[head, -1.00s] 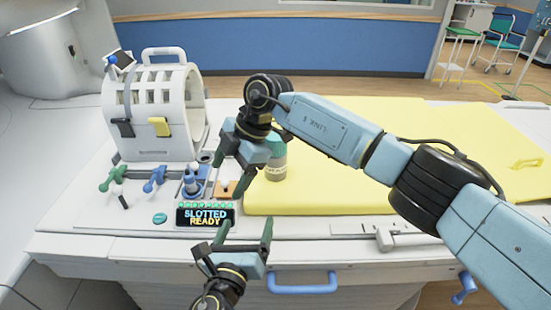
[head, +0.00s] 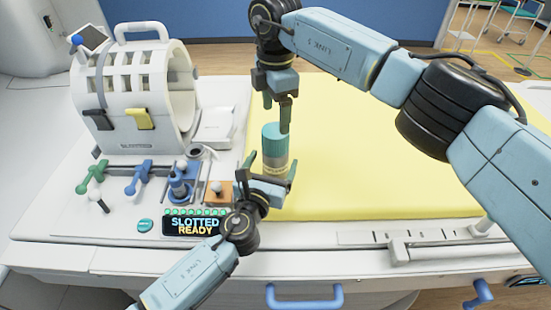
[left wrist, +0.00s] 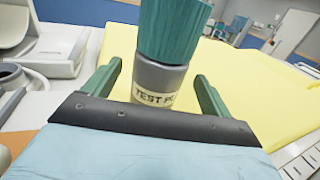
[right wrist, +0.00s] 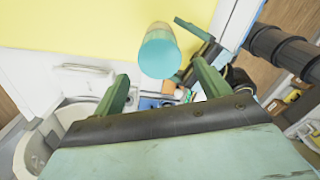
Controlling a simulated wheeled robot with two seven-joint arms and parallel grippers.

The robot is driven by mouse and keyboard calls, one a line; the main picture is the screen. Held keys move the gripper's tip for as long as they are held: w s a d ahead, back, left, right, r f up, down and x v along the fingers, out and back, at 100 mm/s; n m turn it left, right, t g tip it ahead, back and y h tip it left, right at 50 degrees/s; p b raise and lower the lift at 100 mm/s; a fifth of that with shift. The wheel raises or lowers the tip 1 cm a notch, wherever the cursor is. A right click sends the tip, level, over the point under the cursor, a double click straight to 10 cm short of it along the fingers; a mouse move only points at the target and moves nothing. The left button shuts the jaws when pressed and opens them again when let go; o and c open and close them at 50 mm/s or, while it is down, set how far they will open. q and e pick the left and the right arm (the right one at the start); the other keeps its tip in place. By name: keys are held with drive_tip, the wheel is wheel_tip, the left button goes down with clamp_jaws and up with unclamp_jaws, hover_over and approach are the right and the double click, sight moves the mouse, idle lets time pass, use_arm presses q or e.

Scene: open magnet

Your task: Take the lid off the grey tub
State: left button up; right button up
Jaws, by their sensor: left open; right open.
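The grey tub (head: 275,167) stands upright by the left edge of the yellow mat, with its teal lid (head: 274,137) on top. In the left wrist view the tub (left wrist: 158,82) with its "TEST" label stands between the fingers of my left gripper (head: 271,186), which is open; I cannot tell whether they touch it. The ribbed lid (left wrist: 172,30) rises above those fingers. My right gripper (head: 277,112) is open, pointing down just above the lid. In the right wrist view the lid (right wrist: 158,52) shows beyond the open fingertips and hides most of the tub.
A white slotted coil housing (head: 135,100) stands at the left. In front of it are green and blue handles (head: 128,178), a blue post holder (head: 180,185) and a "SLOTTED READY" display (head: 194,226). The yellow mat (head: 390,170) is clear to the right.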

sight(275, 130)
use_arm(q)
drive_tip(key=shift+x, duration=2.4)
drive_tip(key=shift+c, duration=0.2)
drive_tip(key=c, duration=1.7)
clamp_jaws()
use_arm(e)
drive_tip(key=m, duration=0.3)
drive_tip(key=shift+a, duration=0.1)
drive_tip(key=m, duration=0.5)
drive_tip(key=shift+f+m, duration=0.1)
drive_tip(key=shift+m, duration=0.2)
drive_tip(key=shift+f, duration=3.95)
drive_tip(key=shift+c, duration=0.2)
